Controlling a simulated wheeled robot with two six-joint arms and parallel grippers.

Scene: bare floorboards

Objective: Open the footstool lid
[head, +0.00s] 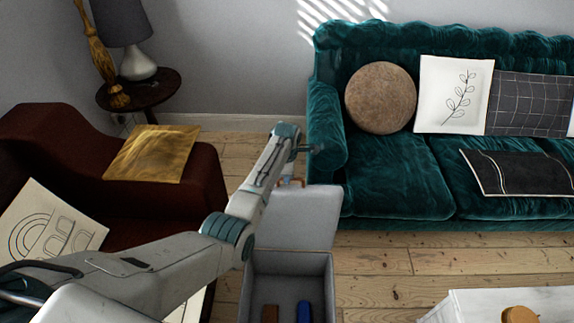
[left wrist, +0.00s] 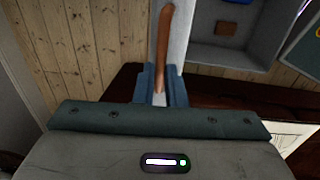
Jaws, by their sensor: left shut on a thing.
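The grey footstool (head: 325,275) stands on the floor in the lower middle of the head view, its box open at the top. Its lid (head: 305,215) is raised, tilted up at the box's far side. A brown-orange strap handle (head: 292,182) shows at the lid's upper edge. In the left wrist view, my left gripper (left wrist: 161,88) is shut on the handle (left wrist: 165,45), with blue-grey fingers on both sides of it. In the head view my left arm partly hides the lid's left side. My right gripper is in neither view.
A brown item (head: 270,313) and a blue item (head: 304,311) lie inside the box. A dark red armchair (head: 150,205) is at left, a teal sofa (head: 400,190) behind right, and a white table (head: 480,305) at lower right. Bare floor (head: 385,262) lies between.

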